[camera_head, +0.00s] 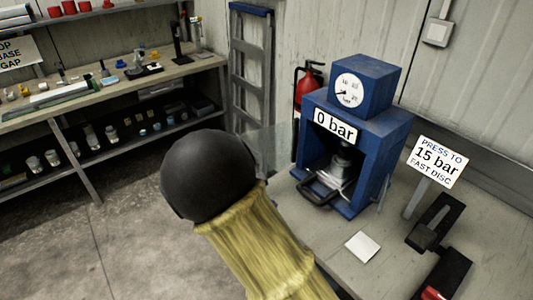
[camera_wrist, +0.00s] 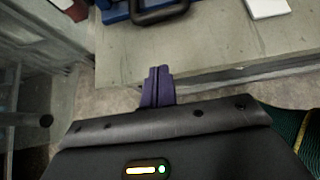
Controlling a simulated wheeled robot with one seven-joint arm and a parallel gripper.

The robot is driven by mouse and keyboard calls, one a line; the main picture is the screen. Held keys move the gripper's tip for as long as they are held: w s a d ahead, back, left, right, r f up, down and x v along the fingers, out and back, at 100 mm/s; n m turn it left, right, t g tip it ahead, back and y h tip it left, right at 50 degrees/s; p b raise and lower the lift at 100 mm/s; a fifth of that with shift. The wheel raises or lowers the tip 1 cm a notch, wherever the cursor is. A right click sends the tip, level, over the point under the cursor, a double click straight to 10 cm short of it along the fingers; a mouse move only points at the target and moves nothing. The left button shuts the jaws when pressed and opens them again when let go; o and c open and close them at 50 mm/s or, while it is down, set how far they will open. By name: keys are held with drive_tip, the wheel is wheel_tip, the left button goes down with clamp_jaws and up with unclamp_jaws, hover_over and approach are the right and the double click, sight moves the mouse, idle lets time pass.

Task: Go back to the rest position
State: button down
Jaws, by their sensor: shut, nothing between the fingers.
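My gripper (camera_wrist: 158,86) shows in the wrist view as two dark purple fingers pressed together, with nothing between them. It is off the bench's near edge, with the floor showing around the fingers. In the head view my arm, a black rounded joint with a yellow sleeve, crosses the lower middle, and the gripper cannot be made out there. The blue press (camera_head: 376,150) stands on the bench (camera_head: 318,222) right of my arm. Its sign reads 0 bar, and a metal piece (camera_head: 341,163) sits inside its open front.
A white square (camera_head: 362,247) and a black lever device (camera_head: 433,225) lie on the bench near a "15 bar" sign (camera_head: 437,163). A fire extinguisher (camera_head: 307,83) and a ladder (camera_head: 250,70) stand behind. A workbench (camera_head: 95,92) with small items is at left. The floor (camera_head: 70,240) between is clear.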

drive_tip(key=s+d+r+m+g+y, duration=0.1)
drive_tip(key=s+d+r+m+y, duration=0.2)
drive_tip(key=m, duration=0.9)
drive_tip(key=s+d+r+m+g+y+p, duration=0.1)
drive_tip(key=s+d+m+y, duration=0.4)
drive_tip(key=s+d+m, duration=0.5)
drive_tip(key=shift+s+r+m+g, duration=0.9)
drive_tip(key=shift+s+m, duration=0.25)
drive_tip(key=shift+m, duration=0.55)
